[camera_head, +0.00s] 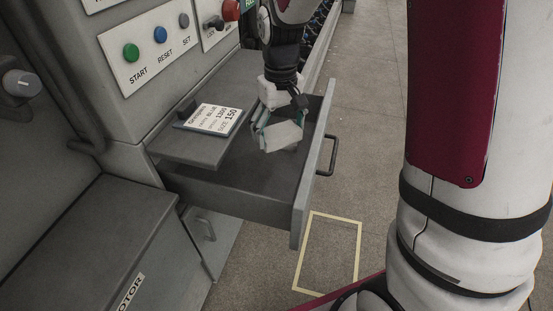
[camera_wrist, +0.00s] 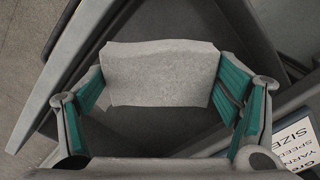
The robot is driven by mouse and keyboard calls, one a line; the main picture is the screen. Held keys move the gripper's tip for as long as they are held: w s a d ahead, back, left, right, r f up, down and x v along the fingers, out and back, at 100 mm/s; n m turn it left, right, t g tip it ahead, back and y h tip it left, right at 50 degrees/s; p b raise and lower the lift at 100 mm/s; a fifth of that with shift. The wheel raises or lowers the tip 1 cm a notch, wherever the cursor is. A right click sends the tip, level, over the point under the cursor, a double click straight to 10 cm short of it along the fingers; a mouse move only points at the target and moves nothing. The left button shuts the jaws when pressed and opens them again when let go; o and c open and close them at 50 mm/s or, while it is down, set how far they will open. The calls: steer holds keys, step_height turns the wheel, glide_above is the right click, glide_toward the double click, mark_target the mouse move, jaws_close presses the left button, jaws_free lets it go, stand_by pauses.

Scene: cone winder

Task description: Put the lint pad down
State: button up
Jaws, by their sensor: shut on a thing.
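The lint pad (camera_head: 282,136) is a pale grey, block-like pad. My gripper (camera_head: 275,122) is over the open drawer (camera_head: 232,190) and holds the pad low, inside or just above it. In the wrist view the pad (camera_wrist: 160,74) spans the space between the two teal-padded fingers, and the gripper (camera_wrist: 163,90) is shut on it. Dark drawer floor shows below the pad. I cannot tell whether the pad touches the floor.
A label card (camera_head: 214,118) lies on the grey ledge (camera_head: 190,150) left of the gripper. The drawer front has a dark handle (camera_head: 330,156) on its right. A control panel (camera_head: 150,50) with buttons rises behind. A yellow floor outline (camera_head: 312,250) lies below.

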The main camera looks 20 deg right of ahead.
steer(key=b, duration=0.9)
glide_above(276, 182)
step_height(276, 182, down, 9)
step_height(276, 182, down, 10)
steer(key=b, duration=0.2)
steer(key=shift+s+b, duration=0.1)
steer(key=shift+b, duration=0.25)
steer(key=o, duration=0.6)
steer(key=shift+f, duration=0.1)
steer(key=shift+c, duration=0.2)
steer(key=shift+o, duration=1.3)
